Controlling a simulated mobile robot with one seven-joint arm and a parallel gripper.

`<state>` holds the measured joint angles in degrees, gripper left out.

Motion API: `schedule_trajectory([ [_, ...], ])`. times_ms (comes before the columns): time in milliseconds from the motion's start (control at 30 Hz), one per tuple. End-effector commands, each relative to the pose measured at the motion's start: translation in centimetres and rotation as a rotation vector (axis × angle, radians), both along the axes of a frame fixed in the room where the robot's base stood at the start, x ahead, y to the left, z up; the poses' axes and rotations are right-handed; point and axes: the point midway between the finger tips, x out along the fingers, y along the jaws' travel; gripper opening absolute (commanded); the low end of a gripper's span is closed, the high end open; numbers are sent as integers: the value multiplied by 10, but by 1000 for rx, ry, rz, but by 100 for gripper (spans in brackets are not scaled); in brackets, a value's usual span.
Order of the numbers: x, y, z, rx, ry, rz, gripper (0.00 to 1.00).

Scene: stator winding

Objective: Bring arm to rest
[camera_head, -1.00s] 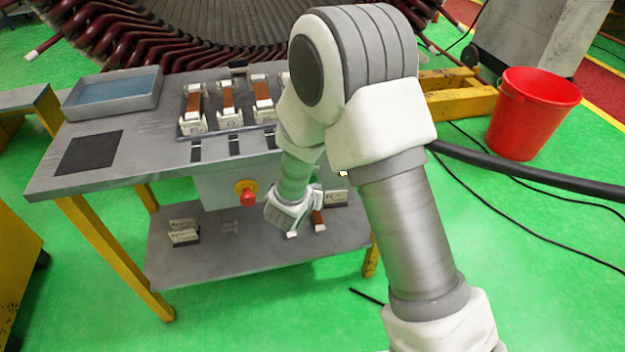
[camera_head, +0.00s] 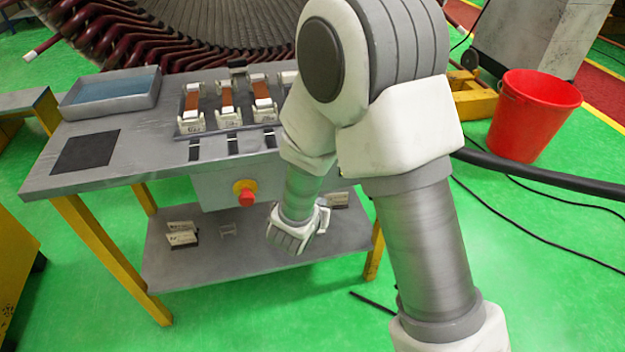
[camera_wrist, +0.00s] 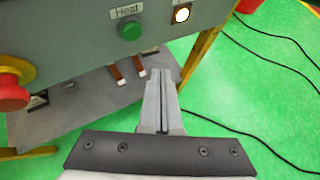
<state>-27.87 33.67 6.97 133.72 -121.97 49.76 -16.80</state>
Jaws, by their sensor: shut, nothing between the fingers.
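My gripper shows in the wrist view (camera_wrist: 160,75) with its two fingers closed together and nothing between them. It points past the table's front panel toward the lower shelf and the green floor. In the head view my arm stands on the right side, bent at a large joint, and its wrist hangs in front of the table. The fingertips are hidden there behind the wrist.
The grey table (camera_head: 70,180) carries a blue-lined tray (camera_head: 110,95), a dark pad (camera_head: 86,152) and a rack of coil pieces. A red stop button (camera_wrist: 12,92) and green Heat button (camera_wrist: 131,29) sit on its front. A red bucket (camera_head: 533,115) and cables lie right.

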Motion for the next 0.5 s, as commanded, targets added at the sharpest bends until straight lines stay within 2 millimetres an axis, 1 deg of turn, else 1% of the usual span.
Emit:
schedule_trajectory([
  [400, 0, 0, 0, 1, 0, -2, 0],
  [467, 1, -4, 4, 7, -6, -18, 0],
  [500, 2, -8, 9, 15, -14, -41, 0],
])
